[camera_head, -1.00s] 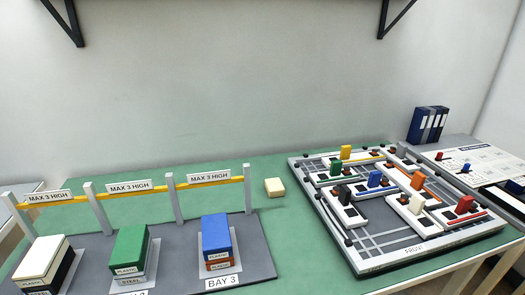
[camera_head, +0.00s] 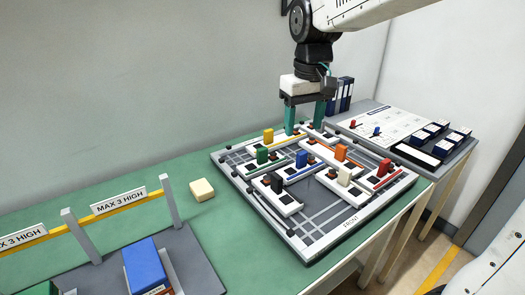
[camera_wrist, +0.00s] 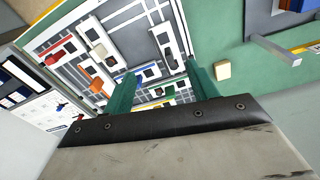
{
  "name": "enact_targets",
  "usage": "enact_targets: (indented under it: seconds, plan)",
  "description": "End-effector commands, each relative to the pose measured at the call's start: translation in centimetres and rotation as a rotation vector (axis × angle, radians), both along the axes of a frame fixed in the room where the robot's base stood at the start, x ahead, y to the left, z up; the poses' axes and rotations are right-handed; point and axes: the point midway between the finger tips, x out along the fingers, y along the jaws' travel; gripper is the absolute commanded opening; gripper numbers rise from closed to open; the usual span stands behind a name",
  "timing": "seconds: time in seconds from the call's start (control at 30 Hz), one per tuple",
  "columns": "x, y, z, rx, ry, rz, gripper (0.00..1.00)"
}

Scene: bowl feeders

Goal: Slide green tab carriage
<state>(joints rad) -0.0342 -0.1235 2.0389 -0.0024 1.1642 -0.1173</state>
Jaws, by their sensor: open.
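The green tab (camera_head: 262,154) stands upright on a white carriage at the left side of the sliding board (camera_head: 320,232). Near it are the yellow tab (camera_head: 268,136) behind, the black tab (camera_head: 277,182) in front and the blue tab (camera_head: 302,158) to the right. My gripper (camera_head: 304,128) is open and empty, fingers pointing down over the board's back part, right of the green tab and apart from it.
Orange (camera_head: 341,152), white (camera_head: 344,176) and red (camera_head: 384,167) tabs stand on other carriages. A cream block (camera_head: 202,190) lies left of the board. A panel (camera_head: 388,127) and dark binders (camera_head: 345,92) are at the back right. A gate with signs (camera_head: 118,202) stands left.

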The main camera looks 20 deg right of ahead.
Motion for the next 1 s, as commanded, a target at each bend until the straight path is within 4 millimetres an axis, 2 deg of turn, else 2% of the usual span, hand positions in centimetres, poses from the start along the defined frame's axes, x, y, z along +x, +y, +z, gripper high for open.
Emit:
enact_targets:
  seconds: [0.03,0.1,0.17,0.3,0.4,0.5,0.6,0.7,0.87,1.0]
  plan:
    - [2.9,0.2,-0.8,-0.001,0.012,0.015,0.58]
    - [6.5,0.5,-2.0,-0.001,0.021,0.036,0.58]
    - [9.5,0.7,-3.2,-0.003,0.028,0.055,0.58]
    - [16.2,1.1,-7.0,-0.003,0.042,0.096,0.58]
    - [20.0,1.5,-9.9,-0.004,0.051,0.121,0.58]
    - [22.7,1.7,-12.4,-0.004,0.056,0.14,0.58]
    - [24.4,1.9,-14.1,-0.004,0.059,0.153,0.58]
    - [25.2,2.0,-15.1,-0.005,0.061,0.161,0.58]
    - [25.4,2.0,-16.9,-0.005,0.065,0.163,0.58]
    - [25.4,2.0,-19.2,-0.005,0.065,0.162,0.58]
